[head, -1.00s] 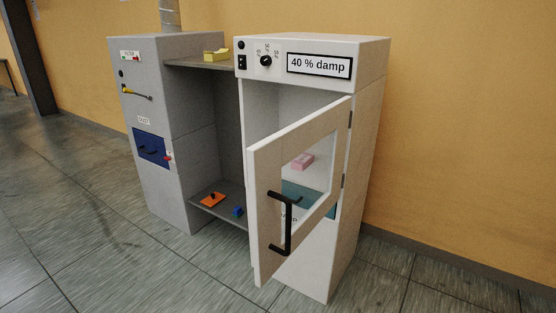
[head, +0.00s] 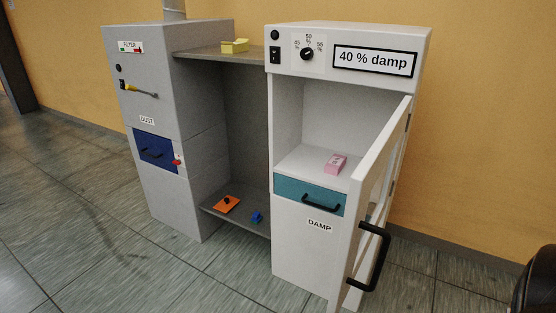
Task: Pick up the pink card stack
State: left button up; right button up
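The pink card stack (head: 336,163) is a small pink block lying on the white floor of the open compartment in the right-hand white cabinet (head: 288,250). It sits toward the right of that compartment, above the teal drawer, and is in plain sight. The cabinet door (head: 372,215) stands open, swung out to the right, with a black handle on its face. Neither gripper can be made out. A dark rounded shape at the lower right edge cannot be identified.
A teal drawer (head: 310,194) with a black handle is under the compartment. A grey cabinet (head: 170,80) stands left, with shelves between. A yellow item (head: 235,46) lies on the upper shelf, orange (head: 227,204) and blue (head: 257,217) items on the lower. Floor in front is clear.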

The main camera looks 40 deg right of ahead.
aim_at(334, 166)
jog(key=i+j, duration=0.2)
jog(key=i, duration=0.35)
jog(key=i+j+u, duration=0.1)
jog(key=i+j, duration=0.15)
jog(key=i, duration=0.3)
jog(key=i+z, duration=0.55)
jog(key=z, duration=0.25)
jog(key=i+z, duration=0.4)
jog(key=k+j, duration=0.05)
jog(key=k, duration=0.05)
